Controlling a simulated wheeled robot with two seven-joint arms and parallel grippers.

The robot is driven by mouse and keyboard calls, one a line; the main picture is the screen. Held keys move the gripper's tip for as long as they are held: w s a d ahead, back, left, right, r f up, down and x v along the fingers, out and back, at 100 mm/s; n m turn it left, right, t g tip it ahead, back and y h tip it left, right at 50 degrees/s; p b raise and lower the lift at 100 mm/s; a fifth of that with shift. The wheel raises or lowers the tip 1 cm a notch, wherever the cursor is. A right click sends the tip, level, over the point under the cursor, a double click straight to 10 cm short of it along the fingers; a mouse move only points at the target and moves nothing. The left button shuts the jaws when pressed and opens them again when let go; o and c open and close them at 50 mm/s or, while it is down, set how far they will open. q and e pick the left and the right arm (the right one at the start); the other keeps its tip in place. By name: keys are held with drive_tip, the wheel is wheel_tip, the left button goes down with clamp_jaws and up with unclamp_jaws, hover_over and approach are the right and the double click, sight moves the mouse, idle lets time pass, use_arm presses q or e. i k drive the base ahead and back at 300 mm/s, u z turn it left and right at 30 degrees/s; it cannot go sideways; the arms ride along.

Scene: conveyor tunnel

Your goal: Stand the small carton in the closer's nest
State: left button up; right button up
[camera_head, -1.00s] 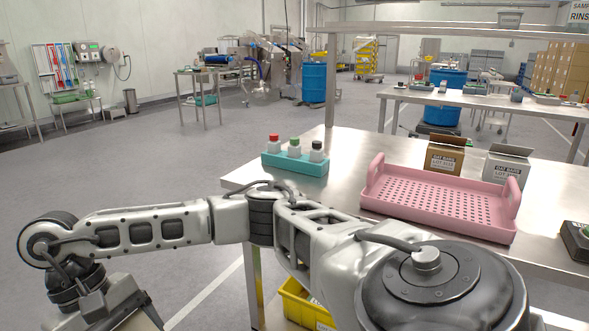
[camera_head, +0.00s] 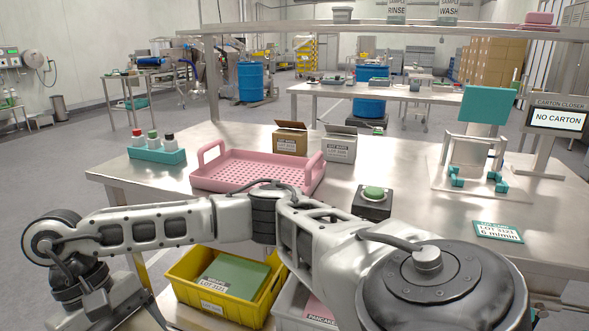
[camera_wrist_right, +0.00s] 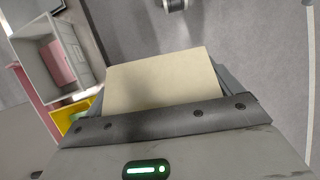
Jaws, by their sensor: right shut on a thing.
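The carton closer (camera_head: 482,135) stands at the right of the steel table, a pale frame with a teal plate on top. Its nest (camera_head: 478,182) is a set of small teal corner blocks on a pale base, with nothing standing between them. In the right wrist view my right gripper (camera_wrist_right: 165,85) is shut on a plain cream carton (camera_wrist_right: 160,82), held clear above the floor. Only one blank face shows; whether it is upright I cannot tell. Neither gripper can be made out in the head view, where one of my arms crosses the foreground.
A screen (camera_head: 557,120) reads "NO CARTON". A green button box (camera_head: 373,203) and lot card (camera_head: 498,232) lie before the closer. A pink tray (camera_head: 258,175), brown carton (camera_head: 290,140), white carton (camera_head: 340,148) and teal bottle rack (camera_head: 157,155) are left. A yellow bin (camera_head: 193,285) sits below.

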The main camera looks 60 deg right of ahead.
sight(476, 182)
drive_tip(key=z, duration=2.05)
